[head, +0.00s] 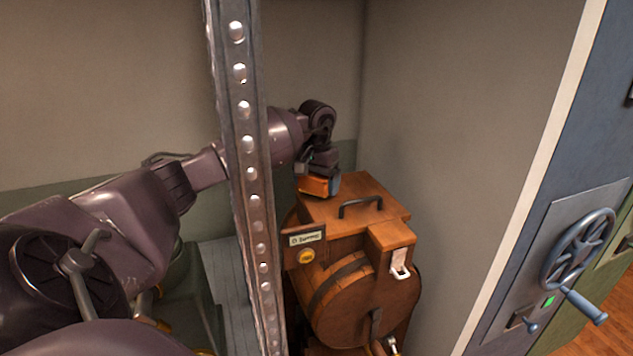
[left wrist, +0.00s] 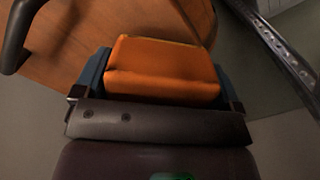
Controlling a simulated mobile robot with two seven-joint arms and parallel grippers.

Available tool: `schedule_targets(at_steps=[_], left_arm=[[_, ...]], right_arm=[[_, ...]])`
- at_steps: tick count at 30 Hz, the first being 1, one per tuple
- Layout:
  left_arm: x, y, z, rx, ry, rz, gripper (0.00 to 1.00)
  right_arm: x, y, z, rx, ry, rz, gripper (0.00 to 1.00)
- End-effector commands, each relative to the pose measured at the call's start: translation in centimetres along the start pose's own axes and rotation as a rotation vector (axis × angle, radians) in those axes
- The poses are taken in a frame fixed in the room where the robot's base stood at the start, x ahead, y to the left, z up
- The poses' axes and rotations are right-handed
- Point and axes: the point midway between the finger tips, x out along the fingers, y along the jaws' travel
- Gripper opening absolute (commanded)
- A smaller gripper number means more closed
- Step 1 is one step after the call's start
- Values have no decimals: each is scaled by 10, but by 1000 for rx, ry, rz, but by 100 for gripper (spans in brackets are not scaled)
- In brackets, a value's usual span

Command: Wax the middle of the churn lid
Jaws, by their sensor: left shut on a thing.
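The wooden churn (head: 355,285) stands in the corner, its flat lid (head: 372,197) on top with a dark handle (head: 360,204). My left gripper (head: 319,182) is shut on an orange block (head: 314,186), which looks like the wax. It is over the lid's far left edge, left of the handle. In the left wrist view the orange block (left wrist: 162,68) sits between the fingers with the wooden lid (left wrist: 75,45) beyond it and the handle (left wrist: 18,35) at the upper left. I cannot tell whether the block touches the lid. My right gripper is out of view.
A perforated metal post (head: 247,150) stands upright in front of my left arm, left of the churn. A small sign (head: 305,240) is on the churn's front left. A blue door with a handwheel (head: 578,250) is at the right. Walls close in behind.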

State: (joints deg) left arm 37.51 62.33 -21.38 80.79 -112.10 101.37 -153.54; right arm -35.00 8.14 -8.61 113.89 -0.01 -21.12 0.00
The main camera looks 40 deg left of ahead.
Motion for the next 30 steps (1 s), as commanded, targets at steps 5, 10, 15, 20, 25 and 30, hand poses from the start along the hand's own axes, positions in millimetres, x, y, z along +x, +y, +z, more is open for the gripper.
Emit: schedule_targets(at_steps=[5,10,15,20,25,30], left_arm=[[4,0,0,0,1,0,68],[6,0,0,0,1,-1,68],[9,0,0,0,1,-1,68],[11,0,0,0,0,-1,68],[14,0,0,0,0,-1,68],[17,0,0,0,-1,-1,68]], right_arm=[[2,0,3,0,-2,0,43],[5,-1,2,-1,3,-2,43],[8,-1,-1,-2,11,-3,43],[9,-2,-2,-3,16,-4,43],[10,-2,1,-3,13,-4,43],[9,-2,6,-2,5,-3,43]])
